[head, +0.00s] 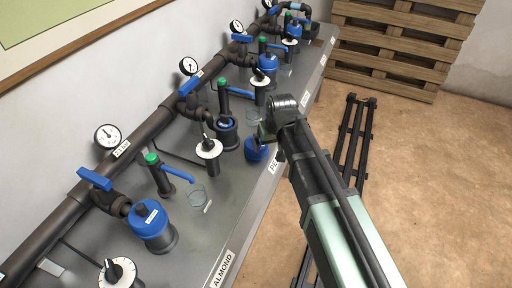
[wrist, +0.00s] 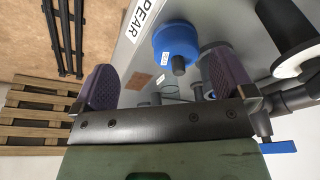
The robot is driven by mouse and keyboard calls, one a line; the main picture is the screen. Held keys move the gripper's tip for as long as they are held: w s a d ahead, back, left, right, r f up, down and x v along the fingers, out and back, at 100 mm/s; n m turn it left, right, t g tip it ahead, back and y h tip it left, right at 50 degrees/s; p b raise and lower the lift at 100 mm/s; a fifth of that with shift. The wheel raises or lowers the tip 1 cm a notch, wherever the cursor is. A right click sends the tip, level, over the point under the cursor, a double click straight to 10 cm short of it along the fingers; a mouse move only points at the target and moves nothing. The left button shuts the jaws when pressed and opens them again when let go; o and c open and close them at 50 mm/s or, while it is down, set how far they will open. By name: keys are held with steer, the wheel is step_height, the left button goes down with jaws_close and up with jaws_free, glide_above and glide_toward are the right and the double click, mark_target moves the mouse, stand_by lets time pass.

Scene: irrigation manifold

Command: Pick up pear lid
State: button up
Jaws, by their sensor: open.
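The pear lid is a round blue cap with a dark knob. In the head view the lid (head: 256,150) lies on the grey bench near its front edge, by the partly hidden pear label. In the wrist view the lid (wrist: 172,38) shows beyond and between my fingers, next to the PEAR label (wrist: 138,20). My gripper (wrist: 163,68) is open and empty, with one purple-padded finger at each side. In the head view my gripper (head: 266,130) is at the lid, mostly hidden by my arm. I cannot tell the remaining gap to the lid.
A dark filter housing (head: 227,138) stands just left of the lid. A white dial (head: 209,149) and a green-topped valve (head: 223,99) are close by. Pipes with gauges run along the wall. A wooden pallet (head: 403,43) and dark rails (head: 350,140) are on the floor side.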

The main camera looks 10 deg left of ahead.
steer(key=w+a+n+t+y, duration=0.1)
steer(key=w+a+t, duration=0.1)
steer(key=w+a, duration=0.35)
steer(key=b+x, duration=1)
steer(key=shift+w+f, duration=0.1)
steer(key=shift+w, duration=0.2)
steer(key=shift+d+r, duration=0.1)
steer(key=shift+r, duration=0.15)
steer(key=c, duration=0.6)
